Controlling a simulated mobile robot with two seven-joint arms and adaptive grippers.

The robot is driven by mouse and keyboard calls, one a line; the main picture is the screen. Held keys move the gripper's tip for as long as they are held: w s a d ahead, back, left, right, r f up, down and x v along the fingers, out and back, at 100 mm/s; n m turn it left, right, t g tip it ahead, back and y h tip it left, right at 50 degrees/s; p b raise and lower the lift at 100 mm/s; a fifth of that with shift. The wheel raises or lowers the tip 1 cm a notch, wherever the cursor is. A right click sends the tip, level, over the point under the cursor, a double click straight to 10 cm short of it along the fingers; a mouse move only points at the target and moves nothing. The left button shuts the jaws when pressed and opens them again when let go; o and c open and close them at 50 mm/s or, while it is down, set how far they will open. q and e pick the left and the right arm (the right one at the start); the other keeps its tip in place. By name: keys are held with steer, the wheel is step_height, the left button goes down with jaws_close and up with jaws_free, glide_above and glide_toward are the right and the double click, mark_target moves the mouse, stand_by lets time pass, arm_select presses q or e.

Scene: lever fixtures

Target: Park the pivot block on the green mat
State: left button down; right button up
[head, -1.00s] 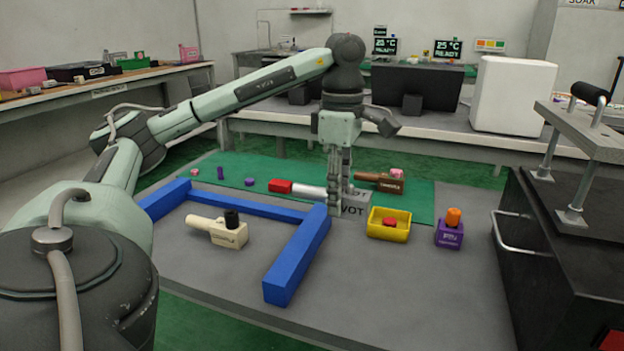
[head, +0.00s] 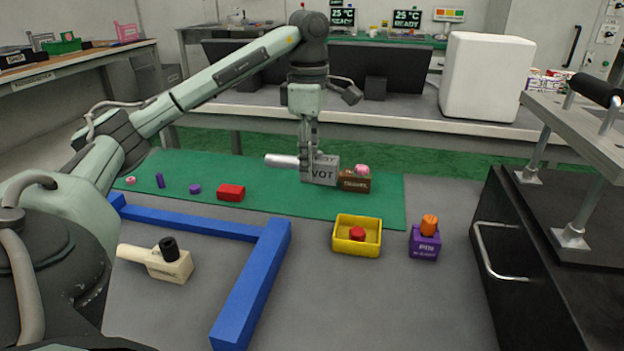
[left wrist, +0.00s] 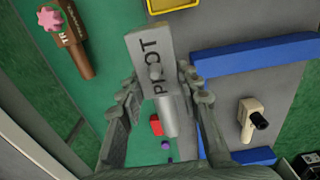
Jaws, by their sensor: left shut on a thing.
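The pivot block (head: 320,172) is a grey block lettered PIVOT with a silver cylindrical handle. My left gripper (head: 308,158) is shut on it, with the arm reaching down from above. In the head view the block appears over the green mat (head: 290,208), close beside the brown block; I cannot tell whether it touches the mat. The left wrist view shows the pivot block (left wrist: 150,55) with its handle running between the fingers of the left gripper (left wrist: 158,85). The fingers hide part of the block in the head view. My right gripper is not in view.
A brown block (head: 354,184) with a pink top stands right of the pivot block. A red block (head: 231,192) and small purple pieces lie left on the mat. Nearer are a yellow tray (head: 342,245), a purple block (head: 424,245), blue bars (head: 255,282) and a cream block (head: 172,266).

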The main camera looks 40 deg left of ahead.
arm_select(q)
steer(key=w+d+f, duration=0.1)
steer(key=w+f, duration=0.1)
steer(key=w, duration=0.1)
steer(key=w+d+f, duration=0.2)
steer(key=w, duration=0.2)
steer(key=w+d+f, duration=0.1)
steer(key=w+f, duration=0.1)
steer(key=w, duration=0.1)
steer(key=shift+w+d+f, duration=0.2)
steer(key=shift+d+f, duration=0.15)
steer(key=shift+f, duration=0.05)
step_height(320, 180, down, 4)
steer(key=shift+r, duration=0.1)
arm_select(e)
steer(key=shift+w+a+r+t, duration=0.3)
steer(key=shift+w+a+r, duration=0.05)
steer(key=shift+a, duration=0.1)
arm_select(q)
steer(key=shift+f, duration=0.3)
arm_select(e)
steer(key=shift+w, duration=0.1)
arm_select(q)
steer(key=c, duration=1.1)
jaws_free()
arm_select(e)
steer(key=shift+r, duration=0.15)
arm_select(q)
steer(key=shift+o, duration=0.2)
